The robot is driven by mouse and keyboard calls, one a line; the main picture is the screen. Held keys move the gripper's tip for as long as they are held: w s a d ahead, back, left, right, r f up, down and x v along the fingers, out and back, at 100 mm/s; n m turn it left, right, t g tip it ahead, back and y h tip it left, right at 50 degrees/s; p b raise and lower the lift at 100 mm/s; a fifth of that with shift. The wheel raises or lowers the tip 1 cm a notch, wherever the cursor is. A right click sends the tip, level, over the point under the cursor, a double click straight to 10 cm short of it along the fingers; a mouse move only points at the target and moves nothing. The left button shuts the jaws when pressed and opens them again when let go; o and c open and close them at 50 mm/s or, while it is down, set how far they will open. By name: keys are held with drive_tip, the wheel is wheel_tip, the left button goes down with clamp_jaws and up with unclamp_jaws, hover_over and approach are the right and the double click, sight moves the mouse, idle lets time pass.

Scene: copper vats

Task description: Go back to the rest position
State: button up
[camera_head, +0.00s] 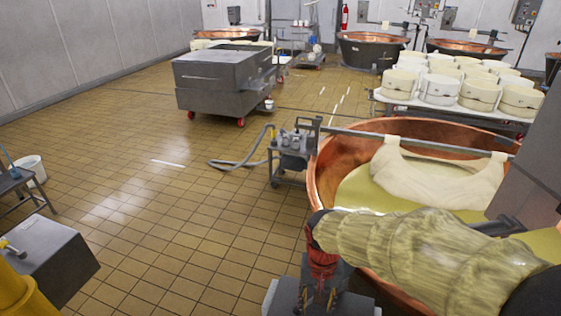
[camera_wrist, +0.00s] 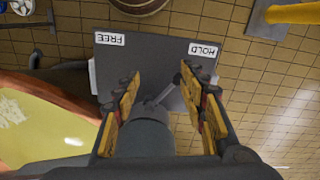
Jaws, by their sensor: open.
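My gripper (camera_wrist: 160,88) is open in the wrist view, its two yellow-padded fingers spread apart. Between and beyond them is a dark grey panel (camera_wrist: 150,62) with white labels reading FREE and HOLD, upside down in this view. A grey lever-like part (camera_wrist: 166,92) and a round grey body (camera_wrist: 146,136) show between the fingers. The fingers do not visibly close on either; I cannot tell whether they touch. In the head view my arm, in a yellowish sleeve, reaches in front of the near copper vat (camera_head: 322,165), ending low at a red and dark wrist.
The near vat holds yellowish liquid and a hanging white cloth (camera_head: 437,178) on a bar. A small pump cart (camera_head: 292,155) with a hose stands beside it. A grey wheeled tub (camera_head: 222,85) is farther back. White moulds (camera_head: 440,88) fill a table. Tiled floor at left is mostly clear.

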drive_tip(key=s+d+r+t+b, duration=0.1)
drive_tip(key=s+d+r+t, duration=0.2)
drive_tip(key=s+d+r, duration=0.2)
drive_tip(key=s+d+r+n+t+b, duration=0.1)
drive_tip(key=s+d+r+t+b, duration=0.1)
drive_tip(key=s+r, duration=0.4)
wheel_tip(320, 180, up, 3)
drive_tip(key=d+t, duration=0.1)
drive_tip(key=d, duration=0.1)
drive_tip(key=shift+d+n, duration=0.3)
drive_tip(key=shift+d, duration=0.05)
drive_tip(key=shift+s, duration=0.1)
drive_tip(key=shift+c, duration=0.7)
